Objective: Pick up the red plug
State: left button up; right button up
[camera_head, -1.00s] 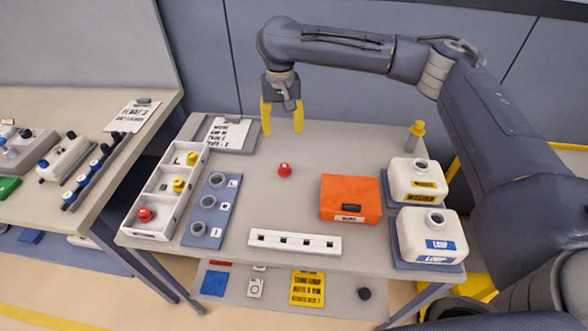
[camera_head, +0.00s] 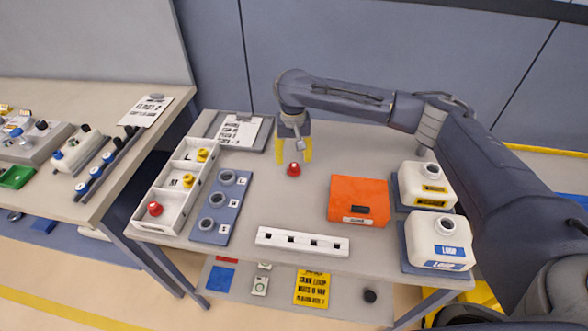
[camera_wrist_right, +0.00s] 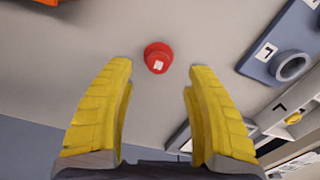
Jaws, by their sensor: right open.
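A red plug (camera_head: 293,169) sits alone on the grey tabletop, near its middle. It also shows in the right wrist view (camera_wrist_right: 158,58), with a small white label on its top. My right gripper (camera_head: 294,160) has yellow fingers and is open and empty, just behind the plug in the head view. In the wrist view the fingertips (camera_wrist_right: 162,68) stand apart on either side of the plug's line, with the plug a little beyond them. A second red plug (camera_head: 155,209) lies in the front compartment of the white tray. My left gripper is not in view.
The white tray (camera_head: 160,232) also holds yellow plugs. Beside it is a blue three-socket plate (camera_head: 209,237). An orange box (camera_head: 358,201), a white slotted bar (camera_head: 302,242) and two white jugs (camera_head: 438,241) stand right and front. A clipboard (camera_head: 239,132) lies behind left.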

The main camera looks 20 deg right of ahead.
aim_at(294, 165)
jog(key=shift+d+f, duration=0.1)
jog(key=shift+f, duration=2.4)
jog(key=shift+c, duration=0.3)
jog(key=c, duration=1)
